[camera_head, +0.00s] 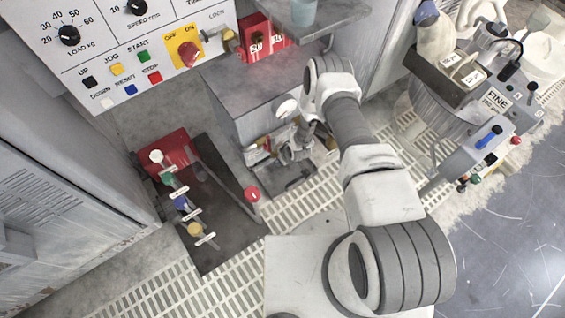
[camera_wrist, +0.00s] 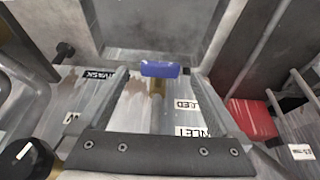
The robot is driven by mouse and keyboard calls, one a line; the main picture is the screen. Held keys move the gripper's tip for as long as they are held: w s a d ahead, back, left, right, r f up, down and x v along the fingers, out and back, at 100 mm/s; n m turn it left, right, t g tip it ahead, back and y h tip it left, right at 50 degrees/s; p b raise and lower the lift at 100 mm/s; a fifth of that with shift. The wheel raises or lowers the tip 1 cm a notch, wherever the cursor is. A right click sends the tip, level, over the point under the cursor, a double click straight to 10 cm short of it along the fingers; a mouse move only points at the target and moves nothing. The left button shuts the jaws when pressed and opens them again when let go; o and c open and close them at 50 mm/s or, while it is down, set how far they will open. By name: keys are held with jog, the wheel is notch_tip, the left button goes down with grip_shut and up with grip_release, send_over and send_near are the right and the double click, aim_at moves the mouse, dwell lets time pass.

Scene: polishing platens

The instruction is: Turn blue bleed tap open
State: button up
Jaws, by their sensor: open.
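The blue tap handle (camera_wrist: 160,69) shows in the wrist view as a short bar lying crosswise, above a brass-coloured stem. A partly covered label that seems to read BLEED is beside it. My gripper (camera_wrist: 160,77) is open. Its two fingers reach forward on either side of the blue handle, which shows between the tips; whether they touch it I cannot tell. In the head view my gripper (camera_head: 287,154) is low in the recess under the grey bench, and the tap there is not clearly visible.
In the wrist view a red block (camera_wrist: 250,118) is at right and a black knob (camera_wrist: 22,158) at lower left. In the head view, a dark plate (camera_head: 222,225) with coloured knobs is at left, a red knob (camera_head: 252,194) stands nearby, and another blue handle (camera_head: 489,137) is at right.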

jog(key=shift+x, duration=0.85)
jog(key=c, duration=1.4)
jog(key=shift+a, duration=0.1)
